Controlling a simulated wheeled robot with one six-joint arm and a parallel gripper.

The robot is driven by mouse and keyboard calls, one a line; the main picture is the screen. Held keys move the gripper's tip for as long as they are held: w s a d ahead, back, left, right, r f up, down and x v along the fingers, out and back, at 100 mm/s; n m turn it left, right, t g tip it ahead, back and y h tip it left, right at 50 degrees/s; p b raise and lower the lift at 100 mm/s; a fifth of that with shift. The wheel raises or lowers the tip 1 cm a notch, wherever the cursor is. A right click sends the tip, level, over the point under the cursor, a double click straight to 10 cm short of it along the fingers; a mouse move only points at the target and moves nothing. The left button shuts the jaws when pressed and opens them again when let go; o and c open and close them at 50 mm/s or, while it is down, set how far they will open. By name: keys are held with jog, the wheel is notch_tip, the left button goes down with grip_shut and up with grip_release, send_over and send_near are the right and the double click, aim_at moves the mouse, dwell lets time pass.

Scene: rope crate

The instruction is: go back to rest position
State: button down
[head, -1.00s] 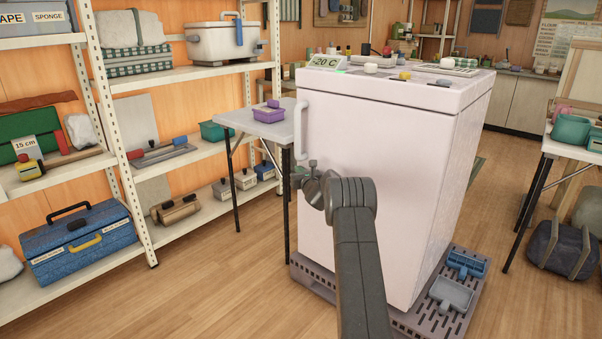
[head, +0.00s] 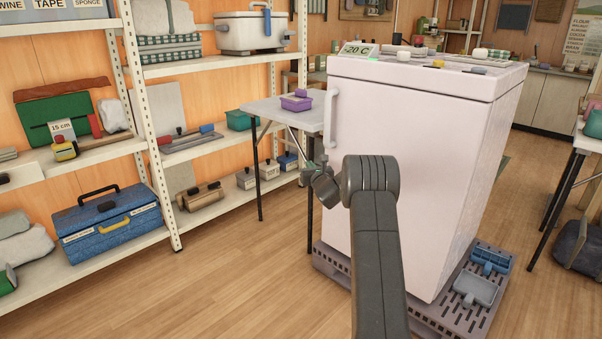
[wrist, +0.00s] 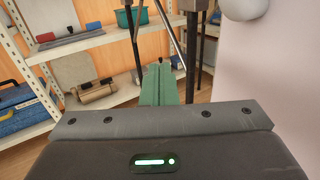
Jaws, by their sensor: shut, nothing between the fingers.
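My gripper (head: 318,168) is in front of the white chest freezer's left edge, below its handle, with my arm reaching up from the bottom of the head view. In the wrist view the green fingers of my gripper (wrist: 158,84) are together with nothing between them. The white freezer (head: 410,170) has its lid down, and a display on top reads -20 C. No rope or crate can be made out.
A small folding table (head: 262,108) with a purple container (head: 296,101) stands left of the freezer. Shelves (head: 130,250) with a blue toolbox (head: 108,226) line the left. A grey slotted pallet (head: 440,315) lies under the freezer. The wood floor at front left is clear.

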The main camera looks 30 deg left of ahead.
jog(key=s, duration=0.2)
jog(key=s+a, duration=0.1)
jog(key=s, duration=0.1)
jog(key=shift+s+a, duration=0.15)
jog(key=shift+s, duration=0.1)
jog(key=shift+w, duration=0.15)
